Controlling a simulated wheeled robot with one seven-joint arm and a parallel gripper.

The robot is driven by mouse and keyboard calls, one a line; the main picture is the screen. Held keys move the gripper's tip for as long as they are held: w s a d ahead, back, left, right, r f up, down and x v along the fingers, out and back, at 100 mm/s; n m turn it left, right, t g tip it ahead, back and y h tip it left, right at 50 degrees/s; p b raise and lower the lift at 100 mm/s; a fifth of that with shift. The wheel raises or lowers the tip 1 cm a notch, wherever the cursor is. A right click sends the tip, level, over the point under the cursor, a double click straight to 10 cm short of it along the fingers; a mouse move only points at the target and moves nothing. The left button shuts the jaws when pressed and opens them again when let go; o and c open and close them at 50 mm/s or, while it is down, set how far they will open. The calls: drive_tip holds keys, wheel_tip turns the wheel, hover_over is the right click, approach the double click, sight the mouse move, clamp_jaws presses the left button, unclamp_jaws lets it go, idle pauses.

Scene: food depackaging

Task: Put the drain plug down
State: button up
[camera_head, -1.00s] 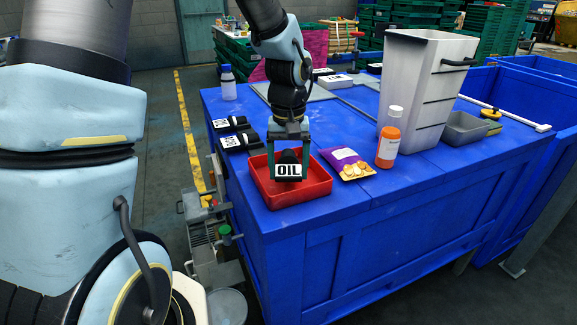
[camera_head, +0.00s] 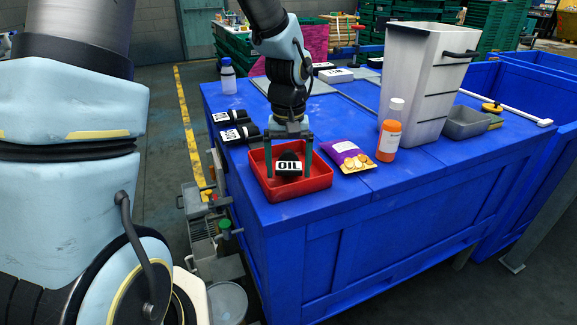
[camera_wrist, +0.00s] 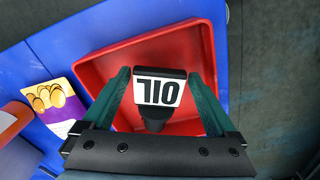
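The task's drain plug appears to be the black object with a white "OIL" label (camera_head: 288,166), which rests in the red tray (camera_head: 322,181) on the blue table. My gripper (camera_head: 289,177) points down over the tray, with one finger on each side of the object. In the wrist view my gripper (camera_wrist: 159,73) is open, with a gap between each green finger and the black object (camera_wrist: 157,91). The red tray (camera_wrist: 130,60) surrounds it there. The object's underside is hidden.
Two black labelled items (camera_head: 238,133) lie left behind the tray. A purple packet (camera_head: 345,152) and an orange bottle (camera_head: 389,141) are to its right, with a tall grey bin (camera_head: 425,85) beyond. A blue-capped bottle (camera_head: 228,80) stands back left. The table's front edge is close.

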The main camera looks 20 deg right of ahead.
drive_tip(key=shift+o, duration=0.3)
drive_tip(key=shift+r+p, duration=0.45)
drive_tip(key=shift+r, duration=0.1)
wheel_tip(320, 180, up, 12)
drive_tip(key=b, duration=0.2)
drive_tip(key=a+f+n, duration=0.1)
drive_tip(key=a+f, duration=0.4)
drive_tip(key=a, duration=0.7)
drive_tip(key=s+a+f+n+t, duration=0.1)
drive_tip(key=a+f, duration=0.4)
drive_tip(key=a, duration=0.8)
drive_tip(key=shift+s+t, duration=0.25)
drive_tip(key=shift+t, duration=0.05)
